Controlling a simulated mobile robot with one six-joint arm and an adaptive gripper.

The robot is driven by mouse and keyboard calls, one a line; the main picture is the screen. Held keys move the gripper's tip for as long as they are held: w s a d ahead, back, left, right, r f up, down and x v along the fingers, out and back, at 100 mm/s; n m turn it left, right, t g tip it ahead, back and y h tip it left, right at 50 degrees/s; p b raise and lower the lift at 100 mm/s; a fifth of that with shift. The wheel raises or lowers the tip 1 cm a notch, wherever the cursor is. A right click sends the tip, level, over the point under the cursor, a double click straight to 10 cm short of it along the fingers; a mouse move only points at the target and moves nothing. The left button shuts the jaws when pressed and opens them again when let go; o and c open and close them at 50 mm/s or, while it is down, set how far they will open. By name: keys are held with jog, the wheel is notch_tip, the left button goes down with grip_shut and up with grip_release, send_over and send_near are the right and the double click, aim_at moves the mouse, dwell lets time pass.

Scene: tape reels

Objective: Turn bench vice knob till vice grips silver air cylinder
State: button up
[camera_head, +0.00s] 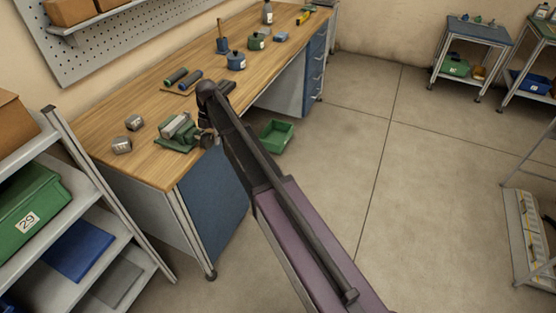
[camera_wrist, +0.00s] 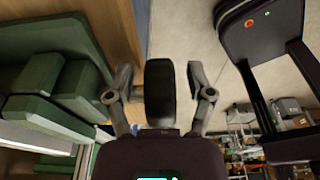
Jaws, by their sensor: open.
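The green bench vice (camera_head: 172,143) stands at the near edge of the wooden bench. Its green body also fills the left of the wrist view (camera_wrist: 52,75). A grey, silvery piece (camera_head: 174,124) shows at its jaws; it looks like the air cylinder, but I cannot tell how tightly it sits. The dark vice knob (camera_wrist: 160,93) is in the middle of the wrist view. My gripper (camera_wrist: 160,82) is open, one finger on each side of the knob, with visible gaps on both sides. In the head view my gripper (camera_head: 206,138) is small and dark beside the vice.
Two small grey blocks (camera_head: 121,145) lie left of the vice. Dark rollers (camera_head: 176,75) and blue and green pots (camera_head: 236,61) stand farther back on the bench. A green bin (camera_head: 277,135) is on the floor. A shelf rack (camera_head: 85,165) stands at left. Open floor lies to the right.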

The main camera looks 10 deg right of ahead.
jog(key=shift+s+r+t+h+p, duration=0.1)
jog(key=shift+r+t+h+p, duration=0.2)
jog(key=shift+t+h, duration=0.4)
jog(key=shift+r+p, duration=0.35)
notch_tip(320, 180, up, 14)
jog(key=f+p, duration=0.1)
jog(key=p, duration=1.3)
jog(key=s+d+f+m+b, duration=0.4)
jog(key=s+d+m, duration=0.6)
jog(key=s+m, duration=0.1)
jog(key=s+d+f+m+b, duration=0.4)
jog(key=s+d+m+b, duration=0.1)
jog(key=s+d+m, duration=0.5)
jog(key=shift+s+f+m, duration=0.25)
jog(key=shift+s+m, duration=0.85)
jog(key=shift+m, duration=0.8)
